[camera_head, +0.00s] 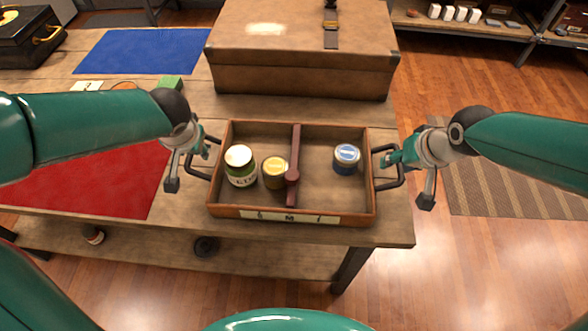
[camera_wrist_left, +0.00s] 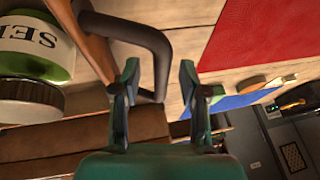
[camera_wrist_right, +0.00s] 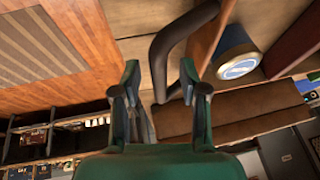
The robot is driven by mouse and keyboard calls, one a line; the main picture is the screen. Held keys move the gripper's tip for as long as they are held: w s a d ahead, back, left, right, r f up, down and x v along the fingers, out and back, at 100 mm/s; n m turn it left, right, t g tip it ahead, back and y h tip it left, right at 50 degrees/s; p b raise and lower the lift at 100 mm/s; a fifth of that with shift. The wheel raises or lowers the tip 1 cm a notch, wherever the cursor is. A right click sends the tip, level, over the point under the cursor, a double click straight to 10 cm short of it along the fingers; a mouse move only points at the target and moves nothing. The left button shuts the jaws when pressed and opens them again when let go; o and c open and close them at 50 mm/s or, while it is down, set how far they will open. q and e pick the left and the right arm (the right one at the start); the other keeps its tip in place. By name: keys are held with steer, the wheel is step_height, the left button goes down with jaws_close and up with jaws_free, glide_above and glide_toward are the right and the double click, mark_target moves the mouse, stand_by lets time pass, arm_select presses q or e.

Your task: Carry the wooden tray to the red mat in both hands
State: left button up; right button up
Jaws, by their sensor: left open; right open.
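The wooden tray (camera_head: 222,208) sits on the wooden table, with a dark handle at each short end. The red mat (camera_head: 95,180) lies flat to the left. My left gripper (camera_head: 197,165) is open at the left handle, which shows between its fingers in the left wrist view (camera_wrist_left: 158,55). My right gripper (camera_head: 390,160) is open, with the right handle (camera_wrist_right: 160,60) between its fingers.
A brown suitcase (camera_head: 300,75) stands close behind the tray. A blue mat (camera_head: 150,50) and a small green block (camera_head: 170,84) lie at the back left. The table's front edge runs just before the tray. A striped rug (camera_head: 510,180) lies on the floor at right.

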arm_select(q)
steer(key=shift+f, duration=0.15)
arm_select(e)
steer(key=shift+f, duration=0.2)
arm_select(q)
jaws_close()
arm_select(e)
jaws_close()
arm_select(q)
steer(key=shift+w, duration=0.1)
arm_select(e)
steer(key=shift+w+r, duration=0.1)
steer(key=shift+r, duration=0.05)
